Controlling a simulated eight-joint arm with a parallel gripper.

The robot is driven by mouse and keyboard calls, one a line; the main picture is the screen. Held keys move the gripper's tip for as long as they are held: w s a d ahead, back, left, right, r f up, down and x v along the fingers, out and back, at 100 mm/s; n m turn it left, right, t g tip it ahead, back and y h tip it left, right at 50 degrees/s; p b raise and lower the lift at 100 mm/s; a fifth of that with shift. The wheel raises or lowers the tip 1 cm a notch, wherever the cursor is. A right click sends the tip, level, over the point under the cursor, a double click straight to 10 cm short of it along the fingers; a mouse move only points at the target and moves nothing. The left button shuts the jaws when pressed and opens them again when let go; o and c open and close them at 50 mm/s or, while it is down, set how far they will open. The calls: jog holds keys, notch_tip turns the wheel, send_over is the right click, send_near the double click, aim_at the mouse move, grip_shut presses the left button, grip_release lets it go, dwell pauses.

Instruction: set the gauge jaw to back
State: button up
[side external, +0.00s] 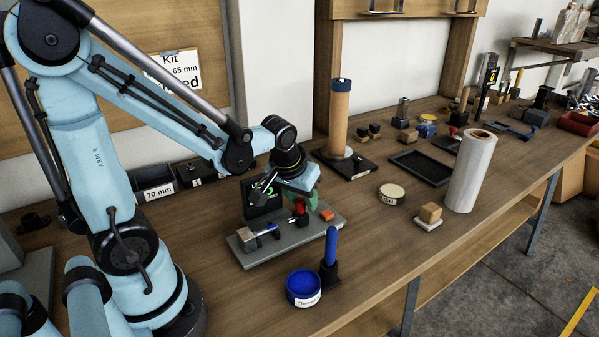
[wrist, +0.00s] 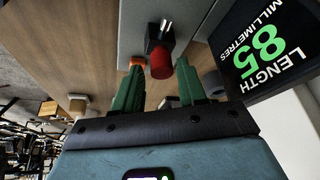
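The gauge has a grey base plate (side external: 290,243) on the bench. Its black display (wrist: 250,72) reads "LENGTH 85 MILLIMETRES" in the wrist view. A red knob (wrist: 161,63) on a dark mount with a small metal tip stands over the plate; I take it for the jaw's handle. It also shows in the side view (side external: 299,207). My gripper (wrist: 160,72) has green fingers spread wide, one on each side of the red knob in the picture. Gaps show on both sides, and nothing is gripped. In the side view my gripper (side external: 305,197) is low over the plate, partly hiding the gauge.
A metal block (side external: 247,235) and a blue piece lie on the plate's left end, an orange block (side external: 326,215) at its right. A blue tub (side external: 303,287) and an upright blue handle (side external: 331,248) stand in front. A white roll (side external: 470,170) stands farther right.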

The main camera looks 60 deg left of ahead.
jog(key=shift+o, duration=0.6)
jog(key=shift+s, duration=0.1)
jog(key=v, duration=1.2)
jog(key=d+f+m+t+h, duration=0.1)
jog(key=d+f+m+t, duration=0.2)
jog(key=d+m, duration=0.2)
jog(key=shift+d+f+h, duration=0.25)
jog(key=shift+d+h, duration=0.05)
jog(key=shift+h, duration=0.1)
dwell(0.6)
